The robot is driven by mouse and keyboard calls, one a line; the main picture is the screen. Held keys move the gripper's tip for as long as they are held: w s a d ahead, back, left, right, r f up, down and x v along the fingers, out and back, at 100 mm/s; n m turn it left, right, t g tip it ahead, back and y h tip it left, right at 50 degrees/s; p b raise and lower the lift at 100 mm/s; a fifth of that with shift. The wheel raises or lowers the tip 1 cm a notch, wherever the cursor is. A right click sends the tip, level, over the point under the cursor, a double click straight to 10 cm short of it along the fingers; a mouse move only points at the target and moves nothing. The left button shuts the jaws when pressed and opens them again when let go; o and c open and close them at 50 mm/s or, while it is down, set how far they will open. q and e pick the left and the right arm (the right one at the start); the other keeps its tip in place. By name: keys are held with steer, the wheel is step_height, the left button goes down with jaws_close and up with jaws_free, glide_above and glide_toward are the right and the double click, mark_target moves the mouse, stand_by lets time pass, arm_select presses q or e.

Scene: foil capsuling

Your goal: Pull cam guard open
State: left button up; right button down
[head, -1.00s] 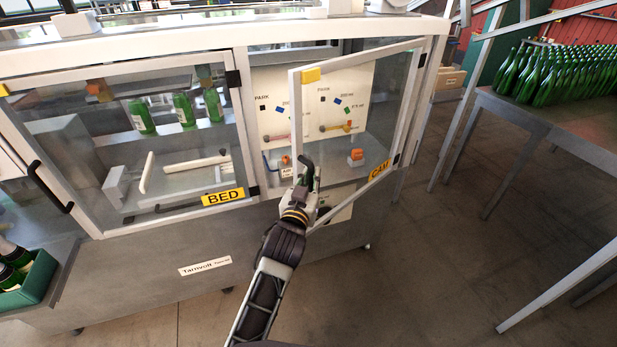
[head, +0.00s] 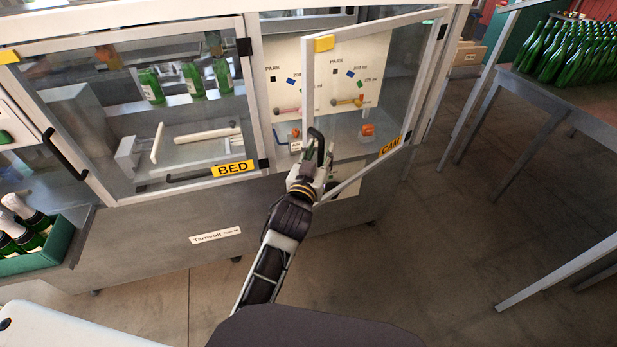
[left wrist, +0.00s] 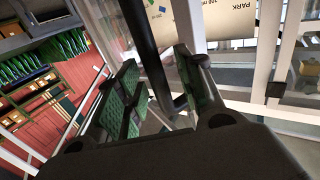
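The cam guard (head: 309,95) is a clear panel in a white frame with a yellow CAM label (head: 390,146). It stands ajar, its left edge swung out from the machine. Its black handle (head: 318,140) is at the lower left edge. My left gripper (head: 316,165) is at this handle. In the left wrist view the handle (left wrist: 148,45) runs between the two green-padded fingers of the left gripper (left wrist: 160,90), which stand apart with some gap around it. Whether a pad touches it is unclear. My right gripper is not in view.
The closed BED guard (head: 248,90) is left of the opening. A green crate of bottles (head: 55,245) sits at the left. A table (head: 560,105) with many green bottles stands at the right. The floor (head: 420,240) in front of the cam guard is clear.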

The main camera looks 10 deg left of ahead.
arm_select(q)
steer(key=s+a, duration=0.1)
steer(key=s, duration=1)
steer(key=shift+a, duration=0.2)
stand_by(0.4)
